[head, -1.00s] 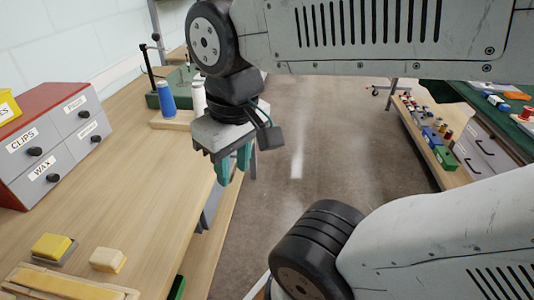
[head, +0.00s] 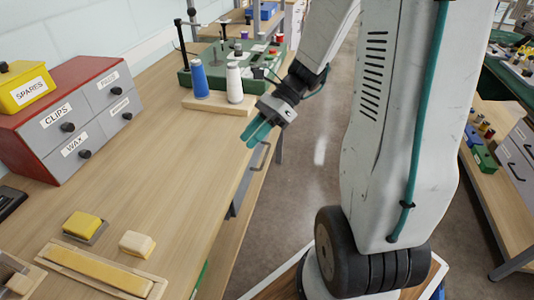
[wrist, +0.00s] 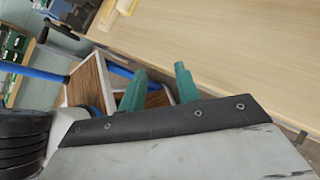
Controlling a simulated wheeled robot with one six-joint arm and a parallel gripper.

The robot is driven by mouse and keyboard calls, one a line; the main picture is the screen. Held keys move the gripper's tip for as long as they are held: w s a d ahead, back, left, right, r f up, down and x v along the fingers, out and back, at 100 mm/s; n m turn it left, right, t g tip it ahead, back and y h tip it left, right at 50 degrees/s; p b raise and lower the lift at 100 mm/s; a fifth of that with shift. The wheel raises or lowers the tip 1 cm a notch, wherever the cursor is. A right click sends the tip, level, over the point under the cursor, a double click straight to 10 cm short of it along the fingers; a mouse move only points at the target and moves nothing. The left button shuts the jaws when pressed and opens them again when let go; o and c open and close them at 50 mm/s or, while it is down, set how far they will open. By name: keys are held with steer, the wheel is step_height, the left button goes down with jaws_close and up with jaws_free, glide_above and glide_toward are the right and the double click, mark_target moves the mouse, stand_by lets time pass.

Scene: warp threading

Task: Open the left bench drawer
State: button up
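The left bench (head: 190,155) has a grey drawer front (head: 241,190) under the front edge of its top, seen at a steep angle. A bar handle (head: 265,157) stands out from it. The drawer looks shut. My gripper (head: 254,133) is beside the bench's front edge, a little above the handle and apart from it in the head view. Its two teal fingers are spread with nothing between them. In the wrist view my gripper (wrist: 160,82) shows the same gap, with the bench top (wrist: 230,40) beyond the fingers.
A second bench (head: 485,185) is at right.

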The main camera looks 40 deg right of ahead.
steer(key=w+d+f+m+t+h, duration=0.1)
steer(key=w+d+f+m+t, duration=0.1)
steer(key=d+f+m+t, duration=0.65)
steer(key=w+d+f+m+t, duration=0.3)
steer(key=d+f+m, duration=0.7)
steer(key=f+m, duration=0.45)
steer(key=w+a+m, duration=0.1)
steer(key=w+a, duration=0.3)
steer(key=w, duration=0.1)
steer(key=shift+w+a, duration=0.25)
steer(key=shift+w, duration=0.05)
jaws_close()
